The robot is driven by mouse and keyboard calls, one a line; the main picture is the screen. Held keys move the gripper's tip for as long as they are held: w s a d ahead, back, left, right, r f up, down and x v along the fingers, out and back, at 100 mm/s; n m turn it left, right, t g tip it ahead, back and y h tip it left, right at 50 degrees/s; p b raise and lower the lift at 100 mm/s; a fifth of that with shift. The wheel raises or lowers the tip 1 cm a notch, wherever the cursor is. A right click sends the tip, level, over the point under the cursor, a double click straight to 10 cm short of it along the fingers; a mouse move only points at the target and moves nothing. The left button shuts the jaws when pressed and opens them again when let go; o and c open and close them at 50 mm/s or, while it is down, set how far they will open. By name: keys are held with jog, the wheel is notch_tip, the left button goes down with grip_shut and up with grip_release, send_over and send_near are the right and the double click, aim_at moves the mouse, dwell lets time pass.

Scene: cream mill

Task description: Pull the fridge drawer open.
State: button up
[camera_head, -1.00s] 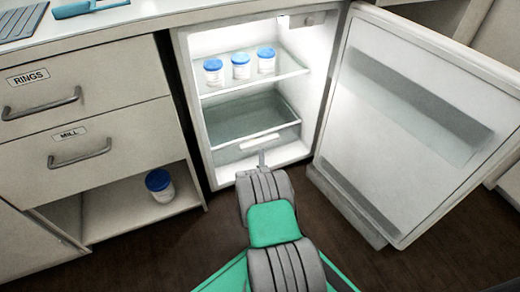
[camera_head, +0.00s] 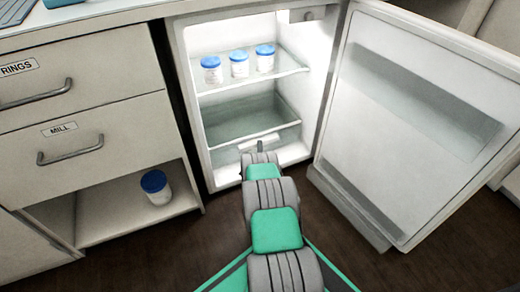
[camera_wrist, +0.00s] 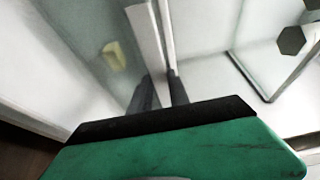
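The fridge drawer (camera_head: 225,155) is a clear, greyish bin low inside the open fridge, and it looks shut. Its white handle (camera_head: 250,144) is on its front. My gripper (camera_head: 260,147) is at the drawer front, by the handle, partly hidden behind my own wrist. In the wrist view, my two dark fingers (camera_wrist: 163,92) stand a little apart, with a narrow gap. A white bar (camera_wrist: 147,40), seemingly the handle, runs down to the fingertips.
The fridge door (camera_head: 410,120) stands wide open to the right. Several blue-lidded jars (camera_head: 239,64) stand on the glass shelf (camera_head: 250,82) above the drawer. The MILL drawer (camera_head: 90,150) is shut at left. A blue-lidded jar (camera_head: 157,188) stands in the open compartment below. The floor in front shows no loose objects.

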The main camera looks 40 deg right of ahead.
jog(key=shift+f, duration=0.15)
grip_shut()
jog(key=shift+s+f, duration=0.15)
dwell(0.6)
jog(key=shift+a, duration=0.1)
